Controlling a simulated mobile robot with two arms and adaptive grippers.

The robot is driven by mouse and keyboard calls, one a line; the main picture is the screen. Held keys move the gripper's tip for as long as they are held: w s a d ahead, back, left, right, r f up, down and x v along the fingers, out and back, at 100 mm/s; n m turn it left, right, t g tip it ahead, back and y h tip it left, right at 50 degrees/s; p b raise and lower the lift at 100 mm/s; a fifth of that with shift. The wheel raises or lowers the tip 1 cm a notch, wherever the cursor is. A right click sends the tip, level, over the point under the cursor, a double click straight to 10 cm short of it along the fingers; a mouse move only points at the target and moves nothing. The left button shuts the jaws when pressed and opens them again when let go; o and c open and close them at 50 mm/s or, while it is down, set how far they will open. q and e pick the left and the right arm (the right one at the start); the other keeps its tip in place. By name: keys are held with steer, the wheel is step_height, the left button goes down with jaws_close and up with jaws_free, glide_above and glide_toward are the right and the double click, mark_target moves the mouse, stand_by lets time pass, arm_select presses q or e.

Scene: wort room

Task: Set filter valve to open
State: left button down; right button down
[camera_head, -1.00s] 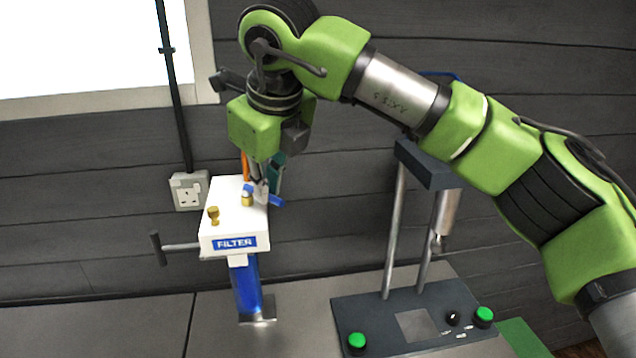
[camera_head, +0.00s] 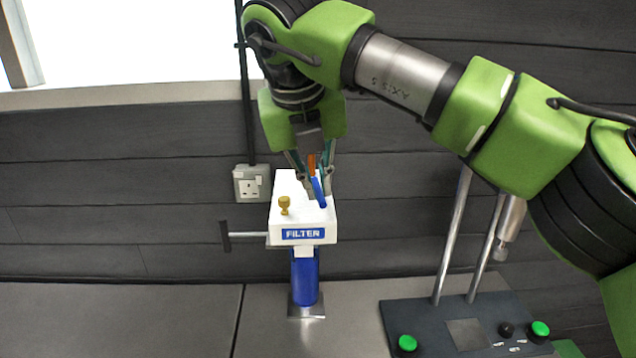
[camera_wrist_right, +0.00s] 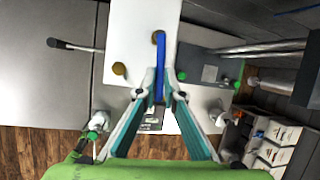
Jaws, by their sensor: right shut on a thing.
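The filter unit is a white box (camera_head: 288,222) with a blue FILTER label, on a blue post with a metal foot. Its blue valve lever (camera_head: 319,192) is on the box's right side, and it also shows in the wrist view (camera_wrist_right: 160,55), long and straight. My right gripper (camera_head: 315,186) reaches down from above with its fingers shut on the lever; the fingertips (camera_wrist_right: 162,80) flank it in the wrist view. An orange piece (camera_head: 311,164) shows between the fingers. The lever's pivot is partly hidden in the head view. My left gripper is out of view.
A brass knob (camera_head: 284,205) stands on the box, left of the lever. A dark T-shaped handle (camera_head: 226,235) sticks out left. A black control panel (camera_head: 420,319) with green buttons and metal rods stands at right. A wall socket (camera_head: 252,183) is behind. The bench at left is clear.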

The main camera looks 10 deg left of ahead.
stand_by(0.3)
steer(key=c, duration=2.2)
jaws_free()
steer(key=shift+o, duration=0.2)
steer(key=shift+a, duration=0.1)
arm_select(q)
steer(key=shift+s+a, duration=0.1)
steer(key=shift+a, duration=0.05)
arm_select(e)
steer(key=shift+r, duration=0.1)
steer(key=v, duration=1.2)
steer(key=shift+s, duration=0.1)
